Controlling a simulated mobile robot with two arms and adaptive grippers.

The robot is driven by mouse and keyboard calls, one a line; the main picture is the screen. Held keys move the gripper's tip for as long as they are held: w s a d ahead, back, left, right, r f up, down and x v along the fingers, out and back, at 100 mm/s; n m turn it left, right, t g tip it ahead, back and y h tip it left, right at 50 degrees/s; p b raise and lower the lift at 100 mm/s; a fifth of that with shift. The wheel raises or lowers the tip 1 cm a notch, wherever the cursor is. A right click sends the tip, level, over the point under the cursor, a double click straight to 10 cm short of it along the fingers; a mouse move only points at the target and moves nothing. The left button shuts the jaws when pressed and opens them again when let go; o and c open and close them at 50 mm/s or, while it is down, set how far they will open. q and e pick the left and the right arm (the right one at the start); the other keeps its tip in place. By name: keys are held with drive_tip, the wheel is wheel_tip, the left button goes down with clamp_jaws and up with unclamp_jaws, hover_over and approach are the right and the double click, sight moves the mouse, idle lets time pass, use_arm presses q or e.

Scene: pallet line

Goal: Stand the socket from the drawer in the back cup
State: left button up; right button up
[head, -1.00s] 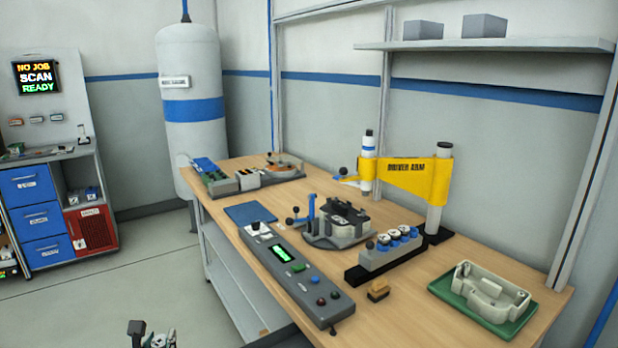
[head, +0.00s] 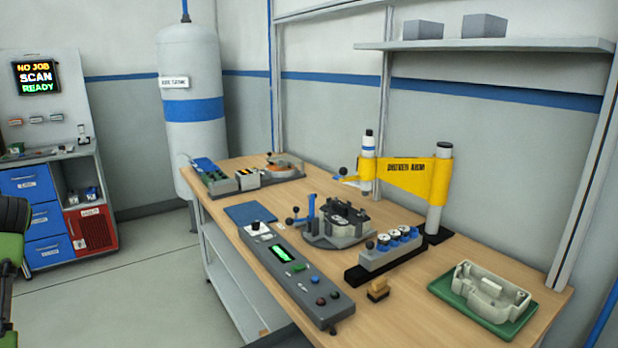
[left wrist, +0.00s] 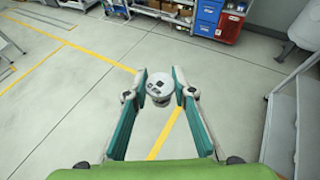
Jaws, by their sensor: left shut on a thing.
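The socket (left wrist: 158,84), a short round silver-grey piece with a dark square hole in its top face, shows in the left wrist view. My left gripper (left wrist: 160,94) is shut on it, a green-and-grey finger at each side, with floor behind. In the head view only a green and black part of my left arm shows at the left edge; the gripper and socket are outside that picture. The blue drawers (head: 31,219) of the cabinet at the left look shut. A grey block with several blue-ringed round pieces (head: 391,252) stands on the bench. I cannot tell which place is the back cup. My right gripper is not in view.
The wooden bench (head: 398,308) carries a grey control box (head: 293,276), a clamp fixture (head: 340,228), a yellow driver arm (head: 408,178) and a green tray (head: 480,318) with a pale housing. A white tank (head: 190,135) stands behind. Floor between cabinet and bench is clear.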

use_arm(q)
drive_tip(key=s+f+n+g, duration=0.3)
drive_tip(key=s+n+g, duration=0.15)
drive_tip(key=s, duration=0.45)
drive_tip(key=s+f+n+g, duration=0.3)
drive_tip(key=s+n+g, duration=0.15)
drive_tip(key=s, duration=0.45)
drive_tip(key=w+d+f+m+t, duration=0.3)
drive_tip(key=d, duration=0.6)
drive_tip(key=w+d+f+m+t, duration=0.2)
drive_tip(key=d+f+m+t, duration=0.1)
drive_tip(key=d, duration=0.6)
drive_tip(key=w+d+f+m+t, duration=0.3)
drive_tip(key=d+f+m, duration=0.1)
drive_tip(key=d, duration=0.5)
drive_tip(key=s+d+m+t+h, duration=0.3)
drive_tip(key=s+d, duration=0.1)
drive_tip(key=d, duration=0.7)
drive_tip(key=s+d+m+t+h, duration=0.2)
drive_tip(key=s+d, duration=0.3)
drive_tip(key=d, duration=0.7)
drive_tip(key=shift+d+f+m+t+h, duration=0.2)
drive_tip(key=shift+f+m+t+h, duration=0.25)
drive_tip(key=shift+m+t, duration=0.2)
